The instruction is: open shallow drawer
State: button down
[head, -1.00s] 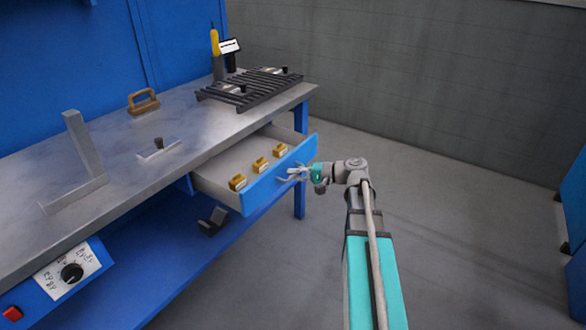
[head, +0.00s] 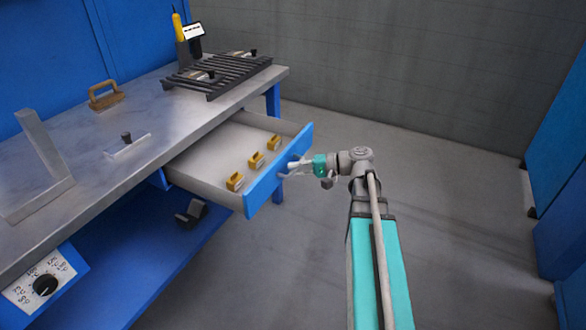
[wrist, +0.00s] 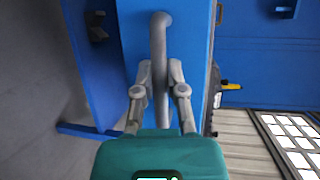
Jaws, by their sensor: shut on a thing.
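The shallow drawer (head: 279,172) has a blue front and pale inner walls, and it stands well out from under the bench top in the head view. Several yellow-brown blocks lie inside it in a row near the front. Its grey bar handle (wrist: 159,50) runs between my fingers in the wrist view. My gripper (head: 294,166) is at the outer face of the drawer front, and it also shows in the wrist view (wrist: 159,75). It is shut on the handle. The fingers partly hide the handle in the head view.
The steel bench top (head: 80,150) carries a dark slatted rack (head: 218,75), a wooden-handled tool (head: 105,95) and an angle plate (head: 40,150). A blue lower shelf (head: 150,265) lies below. Blue cabinets (head: 558,140) stand at the right. The floor around my arm is clear.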

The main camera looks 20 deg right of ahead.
jog(key=shift+w, duration=0.1)
jog(key=c, duration=0.7)
grip_release()
